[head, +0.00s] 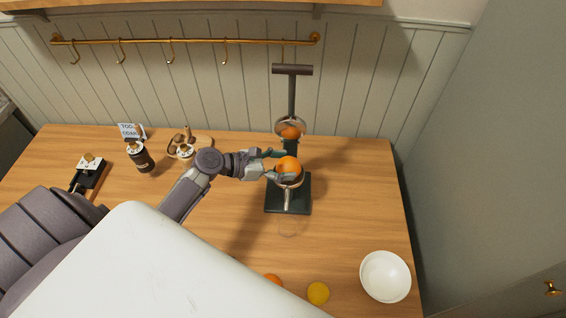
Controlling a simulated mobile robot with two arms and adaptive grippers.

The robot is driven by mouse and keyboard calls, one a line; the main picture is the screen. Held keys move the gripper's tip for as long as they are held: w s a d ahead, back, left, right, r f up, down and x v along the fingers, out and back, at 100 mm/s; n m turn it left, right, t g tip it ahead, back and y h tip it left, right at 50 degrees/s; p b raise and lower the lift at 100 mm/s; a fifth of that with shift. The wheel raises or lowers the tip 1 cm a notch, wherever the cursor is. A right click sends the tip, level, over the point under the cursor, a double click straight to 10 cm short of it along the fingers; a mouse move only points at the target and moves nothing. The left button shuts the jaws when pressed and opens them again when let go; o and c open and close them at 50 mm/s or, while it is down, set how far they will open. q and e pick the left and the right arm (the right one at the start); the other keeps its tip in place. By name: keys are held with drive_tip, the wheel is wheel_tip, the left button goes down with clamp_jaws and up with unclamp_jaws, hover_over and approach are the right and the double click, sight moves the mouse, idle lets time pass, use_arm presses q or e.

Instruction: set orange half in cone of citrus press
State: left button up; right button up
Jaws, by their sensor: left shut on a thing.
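The citrus press (292,100) stands upright at the right part of the wooden counter, with a dark base (301,203), a tall column, a crossbar handle on top and a shiny metal upper cup (281,129) showing an orange patch, perhaps a reflection. My left gripper (278,164) reaches in from the left and is shut on an orange half (289,166). The orange half is at the metal cone (292,183) of the press, under the upper cup. I cannot tell whether it rests in the cone or is just above it. My right gripper is not in view.
A clear glass (291,224) is in front of the press base. A white bowl (385,276), a yellow citrus piece (318,293) and another orange piece (273,280) lie nearer. A hook rail (180,41) runs along the wall.

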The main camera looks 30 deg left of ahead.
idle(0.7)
use_arm(q)
drive_tip(key=shift+p, duration=0.3)
drive_tip(key=shift+p, duration=0.35)
idle(0.3)
drive_tip(key=shift+f+b, duration=0.9)
drive_tip(key=shift+f, duration=0.45)
idle(0.3)
drive_tip(key=o, duration=1.2)
drive_tip(key=shift+f, duration=0.1)
drive_tip(key=v, duration=1.2)
